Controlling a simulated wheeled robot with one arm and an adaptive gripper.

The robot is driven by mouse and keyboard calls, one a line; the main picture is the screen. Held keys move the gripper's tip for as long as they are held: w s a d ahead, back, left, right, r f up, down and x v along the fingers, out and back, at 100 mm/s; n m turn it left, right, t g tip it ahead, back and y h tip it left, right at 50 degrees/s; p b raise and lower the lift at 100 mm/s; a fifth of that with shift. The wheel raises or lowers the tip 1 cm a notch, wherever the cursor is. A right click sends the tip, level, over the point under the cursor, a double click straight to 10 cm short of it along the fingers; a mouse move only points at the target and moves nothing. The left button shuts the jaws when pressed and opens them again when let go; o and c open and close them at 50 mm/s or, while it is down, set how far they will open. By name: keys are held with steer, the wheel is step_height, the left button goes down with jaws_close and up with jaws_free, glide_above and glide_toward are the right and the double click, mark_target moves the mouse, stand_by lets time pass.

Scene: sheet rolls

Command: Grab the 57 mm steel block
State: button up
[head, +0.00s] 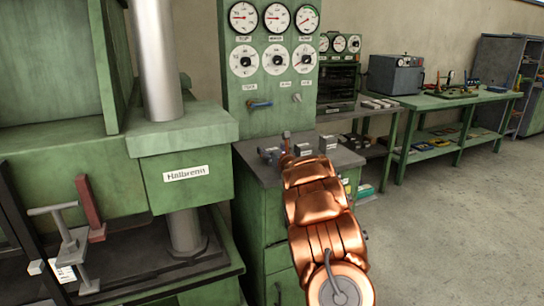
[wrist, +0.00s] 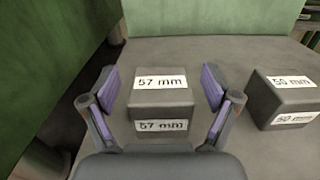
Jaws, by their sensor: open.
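The 57 mm steel block (wrist: 160,98) is a grey cube with white "57 mm" labels on its top and near faces. It rests on the grey cabinet top (wrist: 185,53). In the wrist view my gripper (wrist: 162,87) is open, with one purple-padded finger on each side of the block. Gaps show between the pads and the block. In the head view my copper-coloured arm reaches over the cabinet, and the gripper (head: 272,155) is small and partly hidden there. I cannot clearly make out the 57 mm block in that view.
A second labelled block (wrist: 284,99), apparently 50 mm, sits close on the right. More labelled blocks (head: 328,144) stand on the cabinet top in the head view. A green machine (head: 180,160) borders the left side, and a gauge panel (head: 270,65) rises behind.

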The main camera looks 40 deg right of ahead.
jaws_close()
stand_by(0.8)
